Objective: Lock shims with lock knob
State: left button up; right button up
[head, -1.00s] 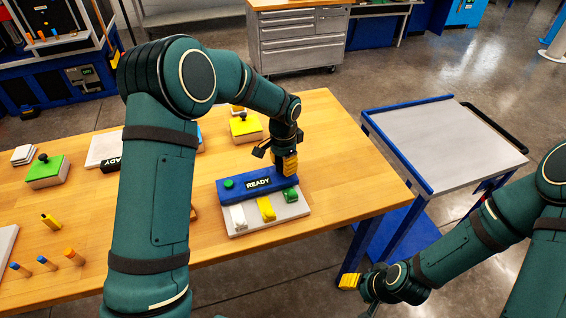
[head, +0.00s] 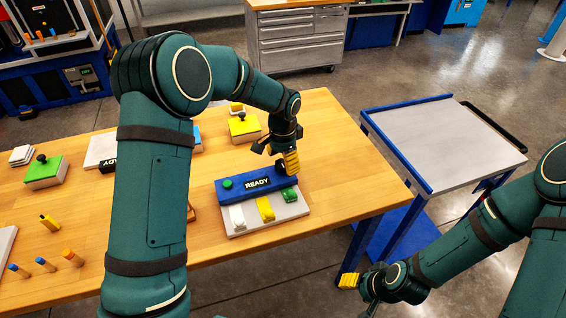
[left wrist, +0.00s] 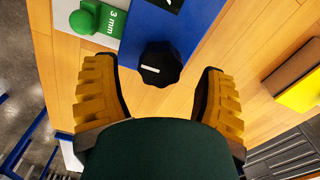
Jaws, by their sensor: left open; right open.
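The lock knob (left wrist: 162,64) is black and lobed with a white line, at the right end of the blue bar marked READY (head: 230,198). White (head: 237,217), yellow (head: 265,209) and green (head: 290,196) shims sit along the grey plate (head: 262,227) in front of the bar. The green one, beside a "3 mm" label, also shows in the left wrist view (left wrist: 84,21). My left gripper (head: 279,160) is open above the knob, its yellow fingers on either side with visible gaps. My right gripper (head: 352,281) is open and empty, low beyond the table's front edge.
A green button (head: 227,184) sits on the bar's left end. Yellow-topped (head: 243,128) and green-topped (head: 44,172) blocks with black knobs stand on the wooden table (head: 345,165). Several pegs stand front left. A grey cart (head: 440,140) is at the right.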

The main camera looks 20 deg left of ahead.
aim_at(283, 163)
pick_arm(q)
notch_tip(283, 163, up, 11)
dwell(0.3)
jog(key=shift+f, duration=0.15)
dwell(0.3)
